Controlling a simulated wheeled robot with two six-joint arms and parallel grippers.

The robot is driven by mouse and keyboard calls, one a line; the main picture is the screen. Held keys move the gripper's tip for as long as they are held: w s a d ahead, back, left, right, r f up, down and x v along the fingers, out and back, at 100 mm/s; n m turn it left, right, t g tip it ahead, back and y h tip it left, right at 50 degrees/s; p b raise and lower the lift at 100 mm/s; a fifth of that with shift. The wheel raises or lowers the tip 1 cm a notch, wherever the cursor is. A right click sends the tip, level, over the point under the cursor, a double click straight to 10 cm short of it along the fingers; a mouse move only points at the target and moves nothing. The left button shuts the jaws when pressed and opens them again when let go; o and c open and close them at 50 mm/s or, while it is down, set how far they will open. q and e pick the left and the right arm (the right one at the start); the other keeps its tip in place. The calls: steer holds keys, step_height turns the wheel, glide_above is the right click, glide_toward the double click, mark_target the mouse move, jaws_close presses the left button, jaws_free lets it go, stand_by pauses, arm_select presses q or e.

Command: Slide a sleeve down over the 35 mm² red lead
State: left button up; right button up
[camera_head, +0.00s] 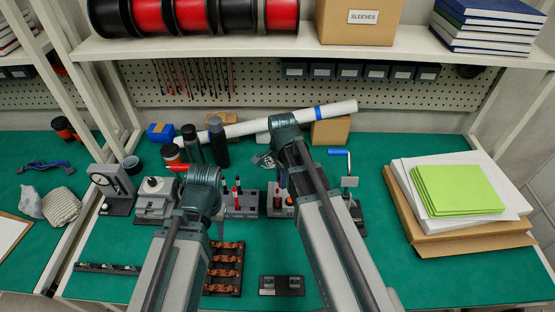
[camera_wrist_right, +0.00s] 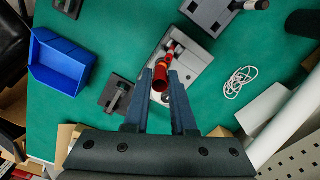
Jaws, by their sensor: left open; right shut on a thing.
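In the right wrist view, my right gripper (camera_wrist_right: 162,88) is shut on a short red tube (camera_wrist_right: 161,76), seen nearly end-on, which looks like a sleeve. Beneath it is a grey stand (camera_wrist_right: 190,72) with other red pieces in it; I cannot tell whether the tube touches anything there. In the head view, my right gripper (camera_head: 268,160) is beyond the stands, its fingers small and partly hidden by its arm. A grey stand (camera_head: 242,212) holds upright red and black leads. My left gripper (camera_head: 212,212) is open beside this stand, its fingertips mostly hidden by its wrist.
A second stand (camera_head: 279,208) with red pieces is close to the right arm. A tray of copper parts (camera_head: 224,270) and a small dark block (camera_head: 282,285) lie in front. A long white tube (camera_head: 260,125) lies behind. Green pads (camera_head: 458,188) are stacked at right.

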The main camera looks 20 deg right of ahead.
mark_target(277, 190)
steer(key=shift+w+a+r+p, duration=0.25)
steer(key=shift+w+r, duration=0.05)
steer(key=shift+r, duration=0.2)
steer(key=shift+w+a+r+p, duration=0.2)
steer(key=shift+w+a+r, duration=0.05)
steer(key=shift+r, duration=0.2)
arm_select(q)
steer(key=shift+r, duration=0.85)
arm_select(e)
steer(key=shift+f, duration=0.15)
arm_select(q)
steer(key=shift+f+b, duration=1.65)
steer(key=shift+b, duration=0.05)
arm_select(e)
steer(key=shift+f, duration=1.55)
arm_select(q)
steer(key=shift+f+b, duration=0.55)
arm_select(e)
steer(key=shift+f, duration=0.6)
arm_select(q)
steer(key=shift+f+b, duration=0.35)
steer(key=shift+b, duration=0.05)
arm_select(e)
steer(key=shift+f, duration=0.35)
arm_select(q)
steer(key=shift+f+b, duration=0.3)
arm_select(e)
steer(key=shift+f, duration=0.3)
